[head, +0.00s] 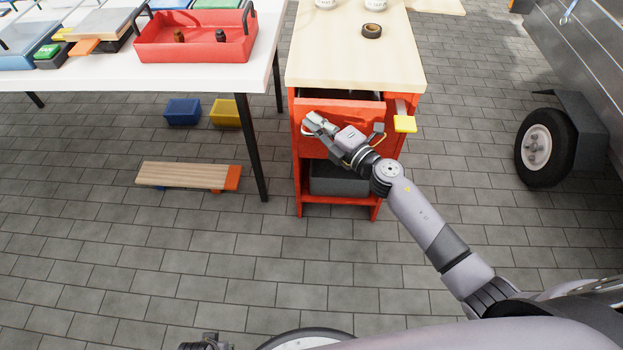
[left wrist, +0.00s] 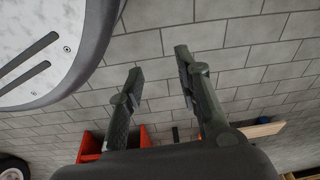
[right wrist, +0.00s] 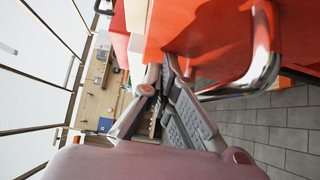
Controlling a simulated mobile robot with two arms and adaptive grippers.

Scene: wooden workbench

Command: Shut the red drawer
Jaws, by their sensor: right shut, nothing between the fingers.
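The red drawer (head: 352,108) sits at the top of the red cabinet under a light wooden top. It stands partly open, with a dark gap showing behind its front panel. My right gripper (head: 308,121) is shut and empty, at the left part of the drawer front. In the right wrist view the shut fingertips (right wrist: 168,68) are close beside the red panel (right wrist: 205,28) and its metal handle (right wrist: 266,68); I cannot tell if they touch. My right arm hides part of the front. My left gripper (left wrist: 156,62) is open and empty above the paved floor, far from the drawer.
A yellow-tipped piece (head: 404,124) sticks out at the cabinet's right side. A dark grey bin (head: 340,180) is on the cabinet's lower shelf. A black tape roll (head: 372,30) lies on top. A white table (head: 215,75) with a red tray (head: 195,48) stands at the left.

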